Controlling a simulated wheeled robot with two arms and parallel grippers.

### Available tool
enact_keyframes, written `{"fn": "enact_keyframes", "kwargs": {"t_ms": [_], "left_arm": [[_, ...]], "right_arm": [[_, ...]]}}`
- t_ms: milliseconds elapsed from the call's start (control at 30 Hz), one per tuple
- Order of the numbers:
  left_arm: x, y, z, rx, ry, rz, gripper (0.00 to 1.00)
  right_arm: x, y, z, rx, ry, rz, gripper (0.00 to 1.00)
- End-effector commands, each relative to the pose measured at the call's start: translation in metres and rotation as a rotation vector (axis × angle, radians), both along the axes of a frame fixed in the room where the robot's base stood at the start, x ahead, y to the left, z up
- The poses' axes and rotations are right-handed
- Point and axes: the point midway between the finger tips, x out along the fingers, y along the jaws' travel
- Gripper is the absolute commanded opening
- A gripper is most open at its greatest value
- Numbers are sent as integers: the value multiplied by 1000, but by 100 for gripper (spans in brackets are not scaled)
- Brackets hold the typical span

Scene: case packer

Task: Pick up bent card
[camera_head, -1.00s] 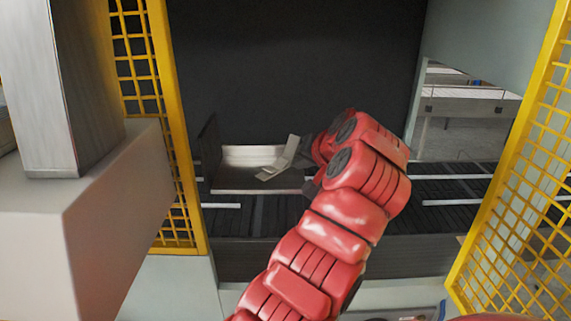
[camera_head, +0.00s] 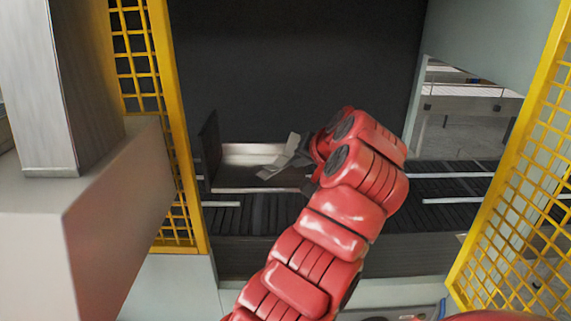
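The bent card (camera_head: 273,171) is a small pale grey folded piece. It shows at the right part of a shallow light tray-like case (camera_head: 245,156) on the dark conveyor, with one part standing up and one lying lower. My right gripper is not in view.
The dark roller conveyor (camera_head: 455,188) runs across behind my arm. Yellow mesh guards stand at left (camera_head: 180,150) and right (camera_head: 510,190). A large grey machine block (camera_head: 110,200) fills the left foreground. A dark flap (camera_head: 209,150) stands at the case's left end.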

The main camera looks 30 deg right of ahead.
Motion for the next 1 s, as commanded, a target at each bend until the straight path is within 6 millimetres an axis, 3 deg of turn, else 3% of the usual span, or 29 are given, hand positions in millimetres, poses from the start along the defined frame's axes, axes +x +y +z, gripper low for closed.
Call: {"fn": "enact_keyframes", "kwargs": {"t_ms": [467, 567, 1000], "left_arm": [[0, 0, 0, 0, 0, 0, 0], [0, 0, 0, 0, 0, 0, 12], [-1, 3, 5, 0, -2, 1, 12]], "right_arm": [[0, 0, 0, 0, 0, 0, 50], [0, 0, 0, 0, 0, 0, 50], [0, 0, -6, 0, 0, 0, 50]]}}
